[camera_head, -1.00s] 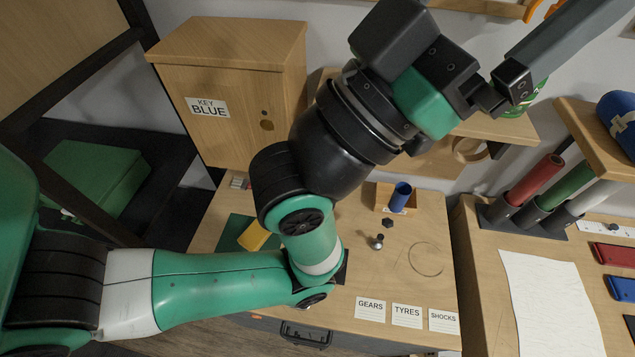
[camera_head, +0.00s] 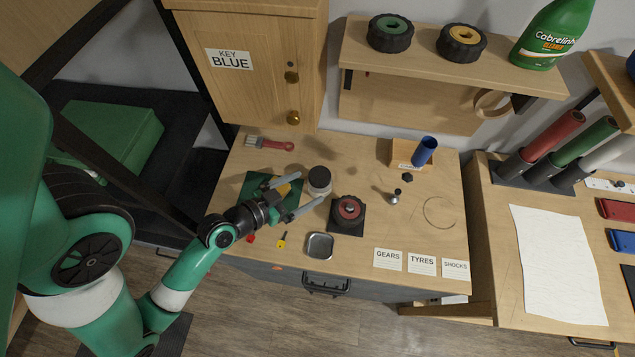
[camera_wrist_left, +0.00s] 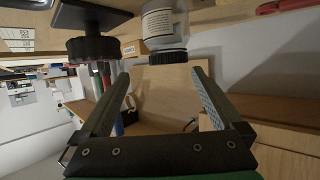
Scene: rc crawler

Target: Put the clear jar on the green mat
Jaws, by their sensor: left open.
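The clear jar (camera_head: 319,187) stands upright on the workbench with a dark lid, just right of the green mat (camera_head: 256,184). In the left wrist view the jar (camera_wrist_left: 160,22) appears upside down, with a label, at the far end of the gap between the fingers. My left gripper (camera_head: 311,188) is open and empty, low over the bench, its fingertips pointing at the jar. It partly hides the mat and a yellow thing (camera_head: 283,188) on it. My right gripper is not in view.
A red-hubbed wheel (camera_head: 348,211) on a dark plate stands close right of the jar. A metal tray (camera_head: 320,246) lies in front, a red-handled brush (camera_head: 268,143) behind. A wooden box with a blue cylinder (camera_head: 424,151) stands further right. A cabinet (camera_head: 262,82) stands behind.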

